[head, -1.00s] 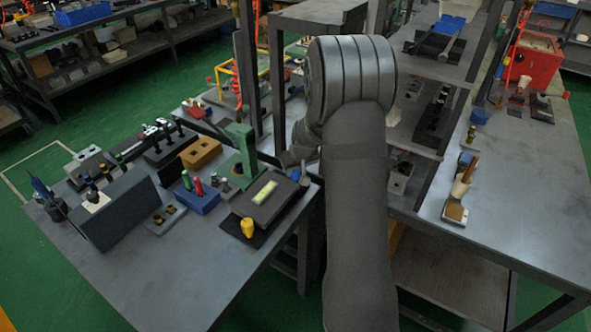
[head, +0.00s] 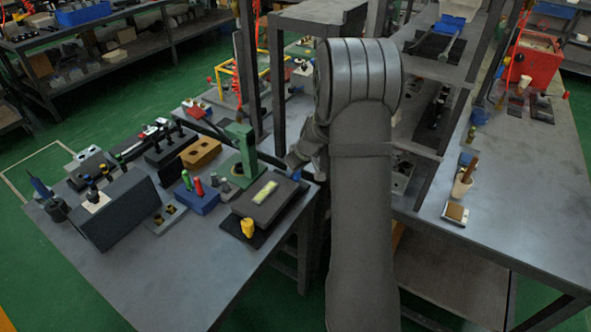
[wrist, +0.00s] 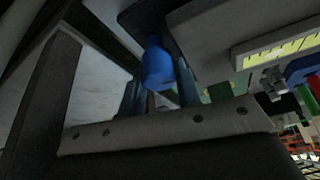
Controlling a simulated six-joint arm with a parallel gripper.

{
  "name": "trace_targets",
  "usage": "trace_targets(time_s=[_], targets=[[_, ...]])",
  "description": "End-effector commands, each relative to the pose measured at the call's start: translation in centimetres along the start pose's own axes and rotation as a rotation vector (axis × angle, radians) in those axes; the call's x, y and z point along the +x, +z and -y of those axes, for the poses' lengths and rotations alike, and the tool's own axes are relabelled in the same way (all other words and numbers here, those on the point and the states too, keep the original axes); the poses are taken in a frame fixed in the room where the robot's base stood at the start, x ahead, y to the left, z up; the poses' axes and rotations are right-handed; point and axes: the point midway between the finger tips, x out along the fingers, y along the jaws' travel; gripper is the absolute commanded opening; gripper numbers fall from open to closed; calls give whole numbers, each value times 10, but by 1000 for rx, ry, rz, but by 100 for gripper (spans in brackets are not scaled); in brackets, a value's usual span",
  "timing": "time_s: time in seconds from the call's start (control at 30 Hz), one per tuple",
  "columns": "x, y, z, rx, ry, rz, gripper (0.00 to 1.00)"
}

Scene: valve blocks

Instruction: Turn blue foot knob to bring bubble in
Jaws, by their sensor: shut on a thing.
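The blue foot knob (wrist: 158,66) is at the corner of a dark grey block (head: 265,205), and it also shows as a small blue spot in the head view (head: 295,175). My gripper (wrist: 160,90) is shut on the blue knob, with a finger on each side of it in the wrist view. In the head view my gripper (head: 299,163) is at the block's far right corner. The yellow-green level vial (head: 264,191) lies on top of the block and also shows in the wrist view (wrist: 280,48). The bubble cannot be made out.
A yellow knob (head: 248,228) stands at the block's near corner. A green stand (head: 243,150) rises just behind the block. A blue holder (head: 200,200) with coloured pegs is to its left. The front of the table (head: 170,285) is clear.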

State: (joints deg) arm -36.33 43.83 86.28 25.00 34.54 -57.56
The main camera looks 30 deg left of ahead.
Motion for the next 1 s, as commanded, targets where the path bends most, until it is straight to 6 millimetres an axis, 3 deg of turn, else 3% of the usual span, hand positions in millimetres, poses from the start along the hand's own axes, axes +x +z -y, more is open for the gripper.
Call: trace_targets(time_s=[0.17, 0.2, 0.23, 0.67, 1.0], targets=[[0, 1, 0, 1, 0, 2, 7], [0, 1, 0, 1, 0, 2, 38], [0, 1, 0, 1, 0, 1, 39], [0, 0, 1, 18, 6, 1, 39], [1, 0, 2, 194, 79, 2, 39]])
